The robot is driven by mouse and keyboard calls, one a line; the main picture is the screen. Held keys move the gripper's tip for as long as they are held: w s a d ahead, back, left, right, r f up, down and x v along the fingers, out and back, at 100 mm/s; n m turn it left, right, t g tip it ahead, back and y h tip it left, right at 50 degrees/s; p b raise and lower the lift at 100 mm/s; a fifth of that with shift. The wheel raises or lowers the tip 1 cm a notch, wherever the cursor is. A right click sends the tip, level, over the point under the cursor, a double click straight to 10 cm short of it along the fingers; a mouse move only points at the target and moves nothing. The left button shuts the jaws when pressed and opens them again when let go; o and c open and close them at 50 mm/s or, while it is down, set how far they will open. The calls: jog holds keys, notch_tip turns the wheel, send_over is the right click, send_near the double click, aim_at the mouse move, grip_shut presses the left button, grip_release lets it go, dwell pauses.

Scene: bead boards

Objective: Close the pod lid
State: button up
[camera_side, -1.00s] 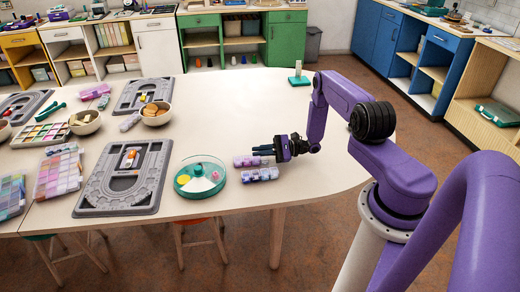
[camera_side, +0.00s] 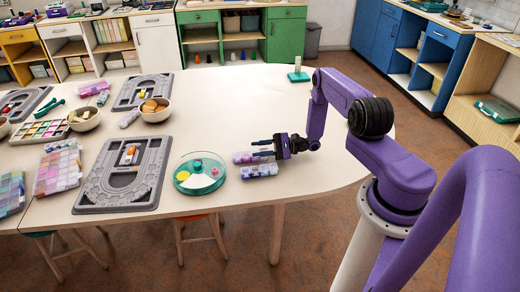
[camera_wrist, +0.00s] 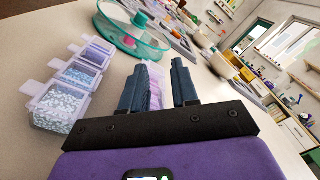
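Two short strips of clear bead pods lie side by side on the table. The front strip (camera_side: 259,171) shows in the wrist view (camera_wrist: 72,85) at the left; its pods hold pale and lilac beads, and its lids look flat with tabs sticking out. The back strip (camera_side: 243,157) is partly hidden by my gripper (camera_side: 262,147); in the wrist view the strip (camera_wrist: 155,88) shows between the fingertips. My gripper (camera_wrist: 158,85) is open, its two dark blue fingers apart. I cannot tell whether the fingers touch the strip, or how its lids stand.
A round teal-rimmed dish (camera_side: 186,186) stands left of the strips. A grey bead board (camera_side: 146,196) lies further left, with bowls (camera_side: 155,110) and bead boxes beyond. A small green stand (camera_side: 298,79) is at the back edge. The table behind my gripper is clear.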

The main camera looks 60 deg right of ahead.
jog(key=shift+s+d, duration=0.1)
jog(key=v, duration=1.7)
jog(key=shift+d+r, duration=0.1)
jog(key=shift+o, duration=1)
jog(key=shift+r, duration=0.1)
jog(key=shift+w+r+n+g+y, duration=0.2)
jog(key=shift+w+n+g+y, duration=0.15)
jog(key=shift+g, duration=0.35)
jog(key=w+a+r+n+g+h, duration=0.3)
jog(key=w+r+n+g+h, duration=0.15)
jog(key=w+r+g, duration=0.35)
jog(key=w+a+r+n+g+h, duration=0.2)
jog(key=w+r+n+g+h, duration=0.25)
jog(key=w+r+g, duration=0.45)
jog(key=s+a+f, duration=0.1)
jog(key=s+f, duration=0.1)
jog(key=f, duration=0.3)
jog(key=s+a+f+t, duration=0.1)
jog(key=a+f, duration=0.1)
jog(key=f, duration=0.3)
jog(key=s+a+f+t+h, duration=0.1)
jog(key=s+a+f, duration=0.1)
jog(key=f, duration=0.3)
jog(key=shift+s+a+f+m, duration=0.1)
jog(key=shift+s+f+m, duration=0.05)
jog(key=shift+s+m, duration=0.15)
